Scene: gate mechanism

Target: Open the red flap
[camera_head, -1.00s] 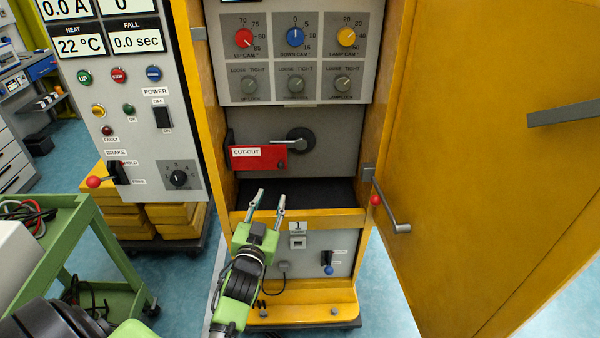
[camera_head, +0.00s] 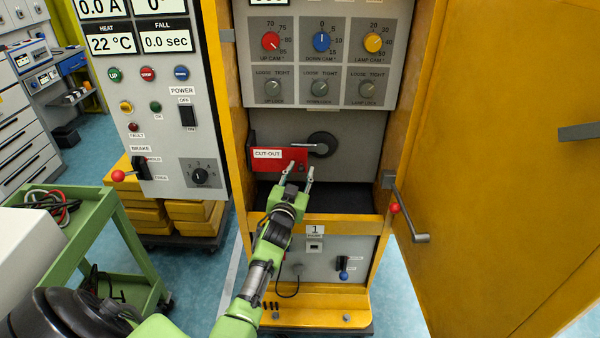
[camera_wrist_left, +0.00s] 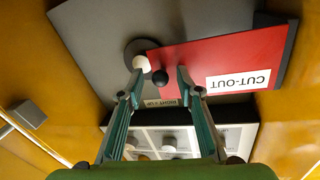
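The red flap (camera_head: 265,161) with a white "CUT-OUT" label hangs in front of the grey panel inside the yellow cabinet. It lies across the panel, hinged at its left. In the left wrist view the flap (camera_wrist_left: 240,55) appears upside down, with a small black knob (camera_wrist_left: 160,78) near its free end. My left gripper (camera_head: 300,171) is open at the flap's right end. In the wrist view its fingertips (camera_wrist_left: 160,77) stand on either side of the black knob; contact cannot be told. My right gripper is not in view.
A dark disc (camera_head: 323,143) with a grey lever sits just right of the flap. Control knobs are above. The yellow door (camera_head: 490,170) stands open at the right, with a red-tipped handle (camera_head: 408,220). A green cart (camera_head: 95,225) is at the lower left.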

